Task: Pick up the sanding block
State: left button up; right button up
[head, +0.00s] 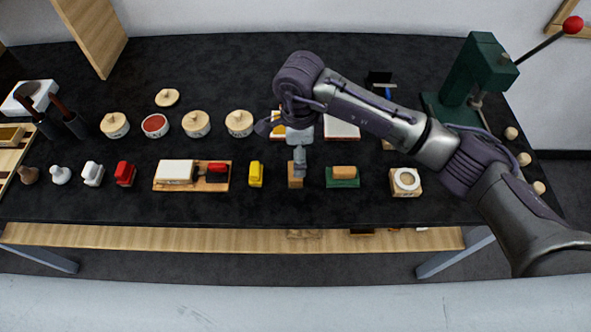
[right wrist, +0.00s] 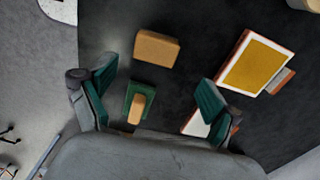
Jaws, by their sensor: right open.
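A tan block on a green base (head: 343,177) sits in the front row of the table. It also shows in the right wrist view (right wrist: 138,103). A plain tan block (head: 295,180) sits just left of it and shows higher up in the right wrist view (right wrist: 157,48). I cannot tell for sure which is the sanding block. My right gripper (head: 298,160) is open, fingers pointing down, above this part of the row. In the right wrist view the green-based block lies between its fingers, seemingly below and apart from them. My left gripper is out of view.
A yellow framed panel (right wrist: 257,65) and a white panel (head: 341,128) lie behind. A yellow object (head: 256,173) and a white-ringed block (head: 405,182) flank the blocks. A green press (head: 478,75) stands at right. Bare table runs along the front edge.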

jog(key=shift+f, duration=0.65)
jog(key=shift+s+a+f+p, duration=0.2)
jog(key=shift+f+p, duration=0.1)
jog(key=shift+p, duration=0.1)
jog(key=f, duration=0.1)
jog(key=f+p, duration=0.1)
jog(key=f, duration=0.1)
jog(key=shift+s+a+f+p, duration=0.2)
jog(key=shift+s+f+p, duration=0.05)
jog(key=shift+f+p, duration=0.1)
jog(key=shift+f, duration=0.45)
jog(key=c, duration=1.1)
jog(key=shift+w+r, duration=0.1)
jog(key=shift+r, duration=0.05)
jog(key=shift+c, duration=0.2)
